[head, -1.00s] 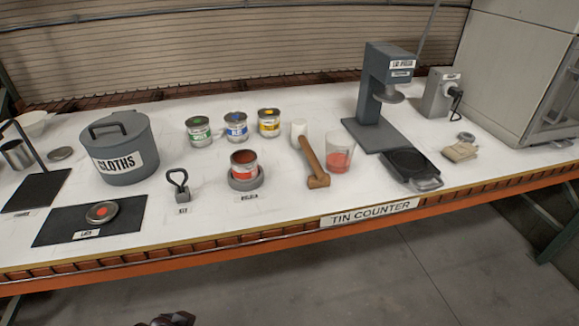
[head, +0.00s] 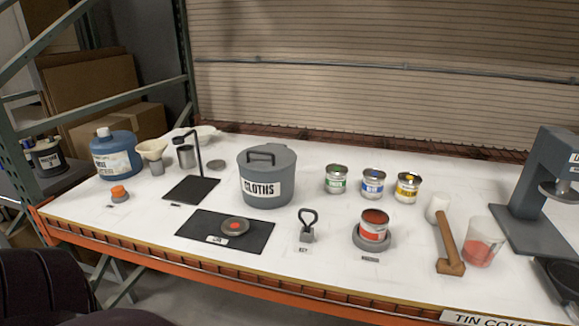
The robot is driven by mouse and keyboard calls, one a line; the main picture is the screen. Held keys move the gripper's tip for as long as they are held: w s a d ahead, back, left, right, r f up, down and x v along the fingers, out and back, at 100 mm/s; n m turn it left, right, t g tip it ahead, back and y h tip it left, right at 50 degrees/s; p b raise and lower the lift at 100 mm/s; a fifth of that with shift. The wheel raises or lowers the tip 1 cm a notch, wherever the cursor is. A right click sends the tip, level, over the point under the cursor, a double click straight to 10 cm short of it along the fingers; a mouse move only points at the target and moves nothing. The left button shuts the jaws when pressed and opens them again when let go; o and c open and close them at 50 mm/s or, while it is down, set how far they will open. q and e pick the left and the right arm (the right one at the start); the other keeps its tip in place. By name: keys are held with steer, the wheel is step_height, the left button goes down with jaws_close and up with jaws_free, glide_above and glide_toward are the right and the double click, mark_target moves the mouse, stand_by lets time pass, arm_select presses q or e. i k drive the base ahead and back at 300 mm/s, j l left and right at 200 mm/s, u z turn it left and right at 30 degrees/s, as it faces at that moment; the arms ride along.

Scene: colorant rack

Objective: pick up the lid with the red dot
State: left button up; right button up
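The lid with the red dot (head: 235,226) is a round grey disc lying flat on a black mat (head: 196,226). The mat has a small white label on its front edge and lies near the front of the white counter. Nothing touches the lid except the mat beneath it. A dark part of my own body fills the lower left corner of the head view. The fingers of my left and right grippers are not in view.
The cloths bin (head: 266,178) stands just behind the mat, and a black stand (head: 192,187) with a tall post is behind left. A looped-handle tool (head: 307,228) and an open red tin (head: 374,226) stand to the right. The counter's front edge is clear.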

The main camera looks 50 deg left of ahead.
mark_target(234, 226)
steer(key=u, duration=1.8)
